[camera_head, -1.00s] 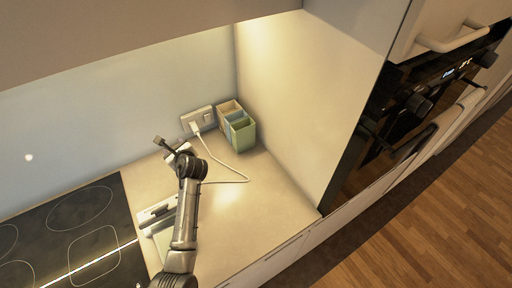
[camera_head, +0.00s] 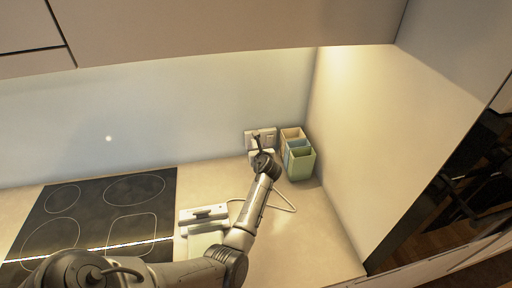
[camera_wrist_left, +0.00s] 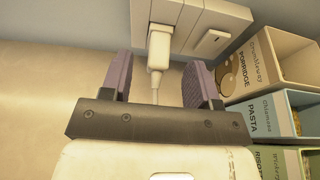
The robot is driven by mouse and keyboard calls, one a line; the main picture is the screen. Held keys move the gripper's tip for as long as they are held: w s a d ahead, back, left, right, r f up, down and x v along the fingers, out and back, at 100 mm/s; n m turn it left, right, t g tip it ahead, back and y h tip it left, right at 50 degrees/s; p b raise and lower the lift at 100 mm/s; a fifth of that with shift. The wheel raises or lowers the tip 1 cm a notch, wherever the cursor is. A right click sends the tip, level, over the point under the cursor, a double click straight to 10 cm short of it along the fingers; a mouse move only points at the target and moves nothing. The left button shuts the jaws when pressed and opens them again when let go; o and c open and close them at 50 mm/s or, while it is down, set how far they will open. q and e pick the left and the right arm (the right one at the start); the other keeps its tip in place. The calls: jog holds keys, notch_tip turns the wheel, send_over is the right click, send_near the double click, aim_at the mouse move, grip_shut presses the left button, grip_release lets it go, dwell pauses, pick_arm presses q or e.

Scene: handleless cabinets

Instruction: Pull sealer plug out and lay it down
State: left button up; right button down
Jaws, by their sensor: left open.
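The white sealer plug (camera_wrist_left: 160,46) sits in the wall socket (camera_wrist_left: 198,22), its cord running down from it. The socket also shows in the head view (camera_head: 266,136) at the back wall. My left gripper (camera_wrist_left: 158,78) is open, with one finger on each side of the plug and visible gaps between. In the head view, my left gripper (camera_head: 257,143) is in front of the socket and hides the plug. The white sealer (camera_head: 203,214) lies on the counter beside the cooktop, partly behind my arm. My right gripper is not in view.
Several labelled storage boxes (camera_head: 299,160) stand close to the right of the socket, near my right-hand finger in the wrist view. The cord (camera_head: 285,198) loops over the counter. Bare counter (camera_head: 305,240) lies to the right; a black cooktop (camera_head: 95,220) is at left.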

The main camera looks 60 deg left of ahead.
aim_at(256, 144)
pick_arm(q)
jog(key=shift+b+x, duration=0.6)
jog(key=shift+x, duration=1.85)
jog(key=c, duration=1)
